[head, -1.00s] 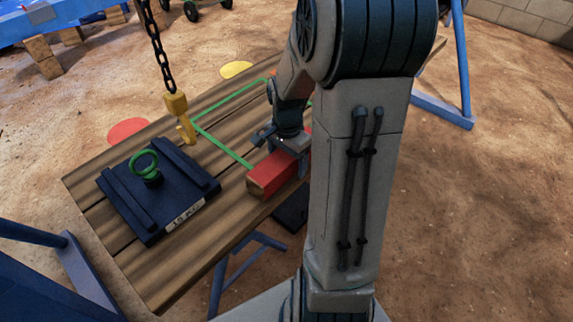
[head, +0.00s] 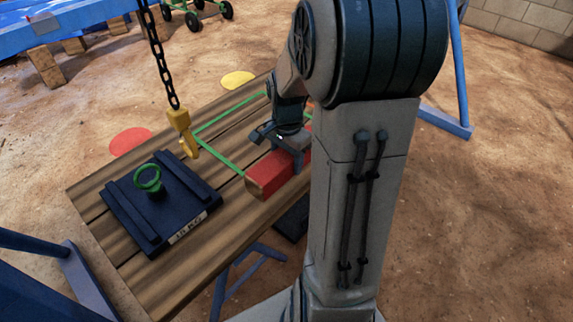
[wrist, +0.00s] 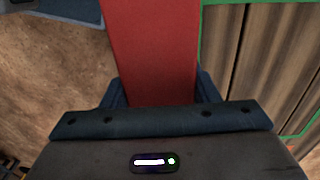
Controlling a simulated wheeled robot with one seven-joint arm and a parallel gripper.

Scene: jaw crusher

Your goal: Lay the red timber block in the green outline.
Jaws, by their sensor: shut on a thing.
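The red timber block (head: 274,173) is a long red beam with a bare wood end, near the right edge of the plank table (head: 222,218). My gripper (head: 291,145) is over it with its jaws shut on its sides. In the wrist view the red block (wrist: 152,50) runs between the two fingers (wrist: 160,92). The green outline (head: 217,152) is painted on the planks to the left of and behind the block. In the wrist view its green line (wrist: 202,45) lies just right of the block. My arm hides the block's far end and part of the outline.
A dark blue weight plate (head: 122,204) with a green ring lies on the table's left part. A yellow hook (head: 182,130) hangs on a chain (head: 160,62) above the table, near the outline. Red (head: 130,141) and yellow (head: 238,81) discs show beyond the table.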

